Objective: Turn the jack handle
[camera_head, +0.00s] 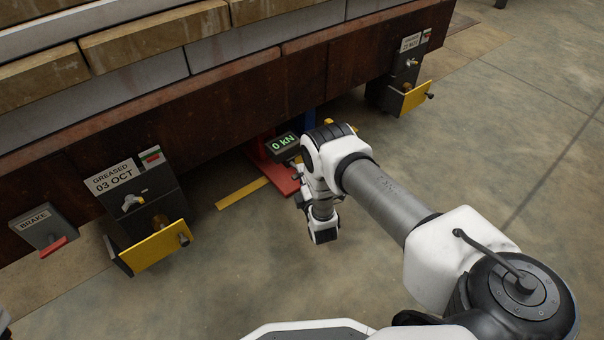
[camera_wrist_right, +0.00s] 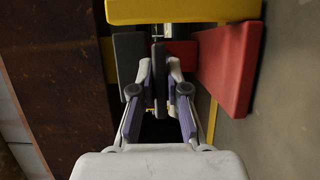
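The jack's red base (camera_head: 283,182) stands on the floor by the brown beam, with a dark readout (camera_head: 284,142) showing "0 kN". In the right wrist view the jack shows as red plates (camera_wrist_right: 228,68) and a yellow part (camera_wrist_right: 184,10). My right gripper (camera_wrist_right: 160,68) is at the jack, its two fingers close on either side of a dark upright bar (camera_wrist_right: 159,80), which may be the jack handle. A dark block (camera_wrist_right: 129,65) stands just left of it. I cannot tell whether the fingers touch the bar.
The brown beam (camera_head: 245,128) carries stone-coloured blocks. Below it hang a "BRAKE" box (camera_head: 45,228), a "GREASED 03 OCT" unit (camera_head: 142,200) with a yellow flap, and a similar unit (camera_head: 403,75) at the upper right. A yellow strip (camera_head: 241,193) lies beside the jack. The floor in front is clear.

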